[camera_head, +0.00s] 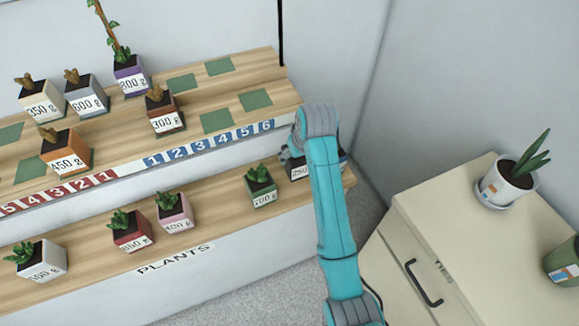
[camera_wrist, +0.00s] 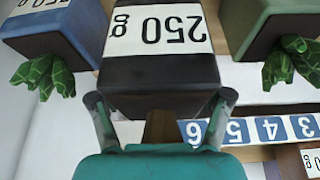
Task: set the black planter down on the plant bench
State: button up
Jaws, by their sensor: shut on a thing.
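The black planter (camera_wrist: 165,72) with a white "250 g" label fills the top middle of the wrist view. My gripper (camera_wrist: 160,100) is shut on it, with one finger at each side. In the head view the planter (camera_head: 300,171) shows at the right end of the lower wooden tier of the plant bench (camera_head: 219,205), partly hidden by my gripper and arm. I cannot tell whether its base touches the tier. A green planter (camera_head: 261,187) stands to its left, and a blue planter (camera_head: 343,161) is mostly hidden behind my arm to its right.
In the wrist view the blue planter (camera_wrist: 62,28) and green planter (camera_wrist: 262,22) flank the black one closely. The upper tier (camera_head: 195,115) holds several planters and green squares. A cream cabinet (camera_head: 470,240) with a white potted plant (camera_head: 504,186) stands right.

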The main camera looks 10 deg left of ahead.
aim_at(298, 160)
jog(key=shift+f, duration=2.95)
jog(key=shift+f, duration=0.15)
jog(key=o, duration=1.3)
jog(key=v, duration=1.2)
